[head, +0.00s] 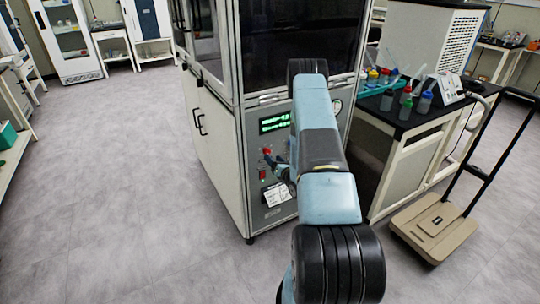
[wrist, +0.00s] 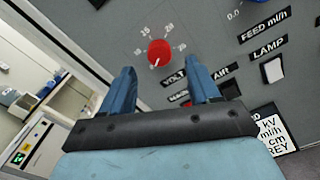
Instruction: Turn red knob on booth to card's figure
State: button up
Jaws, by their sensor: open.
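The red knob (wrist: 159,52) sits on the booth's grey panel (wrist: 215,38), inside a printed scale on which 15 and 20 can be read. A pale mark shows at the knob's lower left edge. In the head view, the knob (head: 267,151) is small, just left of my gripper (head: 273,162). My gripper (wrist: 162,74) is open and empty in the wrist view, its two blue fingers apart below the knob and pointing at the panel. The white card (wrist: 275,130) is at the lower right, partly hidden by my gripper; "kV", "ml/h" and "cm" show, but its figures cannot be read.
A white lamp switch (wrist: 273,70) is right of the fingers. The green display (head: 274,123) is above the knob. A black-topped bench (head: 385,112) with bottles and a beige platform trolley (head: 436,225) stand right of the booth. The floor at left is clear.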

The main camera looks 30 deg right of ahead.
aim_at(269, 153)
jog(key=shift+w, duration=2.5)
jog(key=c, duration=1)
jog(key=shift+d, duration=0.1)
jog(key=shift+c, duration=0.2)
